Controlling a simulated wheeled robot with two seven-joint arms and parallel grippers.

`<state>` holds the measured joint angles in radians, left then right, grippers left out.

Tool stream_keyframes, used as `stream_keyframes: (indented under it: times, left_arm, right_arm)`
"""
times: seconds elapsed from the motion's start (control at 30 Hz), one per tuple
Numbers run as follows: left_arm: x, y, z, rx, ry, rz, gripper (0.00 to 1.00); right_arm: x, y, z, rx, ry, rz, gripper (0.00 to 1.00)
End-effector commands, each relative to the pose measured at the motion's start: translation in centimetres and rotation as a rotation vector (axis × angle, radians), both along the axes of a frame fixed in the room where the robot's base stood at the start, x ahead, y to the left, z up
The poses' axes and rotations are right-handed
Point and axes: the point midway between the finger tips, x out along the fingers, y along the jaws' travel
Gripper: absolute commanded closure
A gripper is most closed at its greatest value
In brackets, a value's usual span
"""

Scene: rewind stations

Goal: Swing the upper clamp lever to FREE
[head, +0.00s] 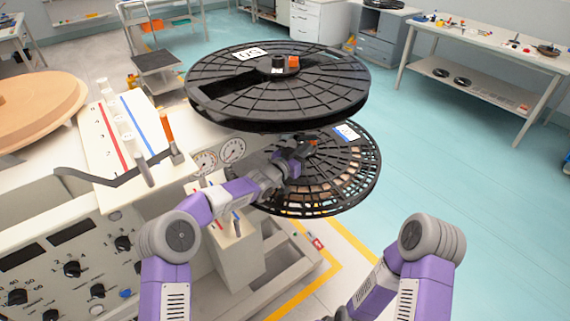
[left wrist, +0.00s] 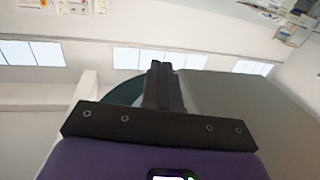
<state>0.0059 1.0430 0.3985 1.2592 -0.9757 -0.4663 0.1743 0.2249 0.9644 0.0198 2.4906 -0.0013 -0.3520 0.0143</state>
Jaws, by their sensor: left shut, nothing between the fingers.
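The upper reel (head: 225,95) is a large black spoked disc with a white label. At its hub stands a dark knob with an orange-red lever piece (head: 293,62), the upper clamp lever. No FREE marking is legible. The lower reel (head: 362,180) is an open black disc with a blue-edged label. My left gripper (head: 300,150) is over the lower reel's hub, below the upper reel and apart from the upper lever. A small red-orange part (head: 313,142) shows beside its fingers. In the left wrist view its fingers (left wrist: 162,85) are together and empty. My right gripper is out of view.
A machine panel with dials (head: 72,268) and a sloped top with an orange-handled lever (head: 168,130) stand at left. A tan disc (head: 35,105) is at far left. A workbench (head: 490,50) stands at back right.

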Motion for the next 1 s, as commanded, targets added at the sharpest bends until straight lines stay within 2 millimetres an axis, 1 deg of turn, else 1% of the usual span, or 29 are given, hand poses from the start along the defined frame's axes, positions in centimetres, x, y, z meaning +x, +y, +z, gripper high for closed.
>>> stream_keyframes:
  times: [0.3,0.5,0.67,1.0]
  left_arm:
    - [-3.0,2.9,0.0,0.002,0.002,0.002,1.00]
    - [-4.5,4.2,0.0,0.001,0.001,0.001,1.00]
    - [-4.9,4.6,-0.1,0.001,0.001,0.001,1.00]
    - [-4.9,4.5,-0.1,0.001,0.001,0.001,1.00]
  right_arm:
    - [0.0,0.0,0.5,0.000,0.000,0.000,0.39]
    - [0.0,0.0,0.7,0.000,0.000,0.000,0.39]
    - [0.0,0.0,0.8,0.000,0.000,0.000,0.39]
    - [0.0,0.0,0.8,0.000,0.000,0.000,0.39]
